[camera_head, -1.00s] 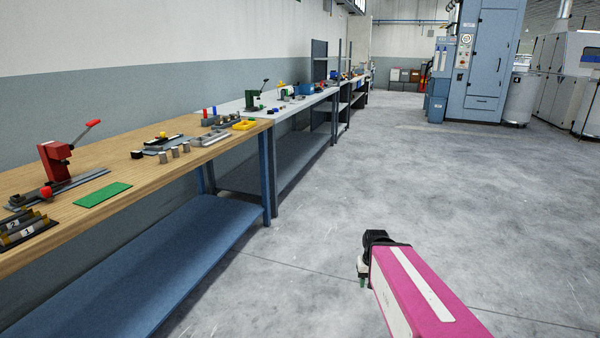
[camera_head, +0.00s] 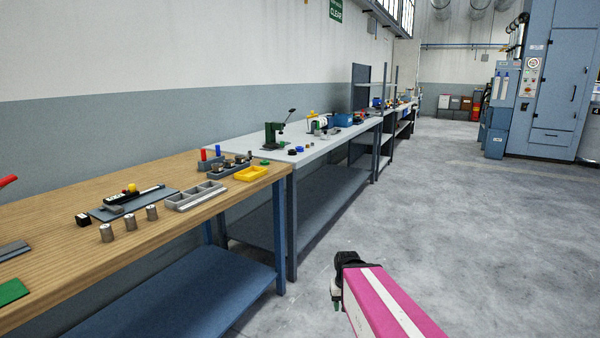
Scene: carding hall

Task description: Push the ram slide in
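On the wooden bench (camera_head: 60,222), a grey base plate (camera_head: 112,211) carries a low dark slide-like fixture (camera_head: 124,198) with a yellow knob (camera_head: 132,187) and a thin rod towards the right. It may be the ram slide, but I cannot tell for sure, nor how far in it sits. My gripper (camera_head: 337,302) is at the lower middle, over the floor to the right of the bench and well apart from the fixture. Its fingers are small and partly hidden, so I cannot tell whether they are open. I see nothing held.
Several metal cylinders (camera_head: 130,222), a grey compartment tray (camera_head: 195,196) and a yellow tray (camera_head: 250,174) stand on the wooden bench. A green press (camera_head: 272,136) stands on the white bench (camera_head: 335,134) beyond. The floor (camera_head: 440,230) to the right is clear up to the blue machine (camera_head: 555,90).

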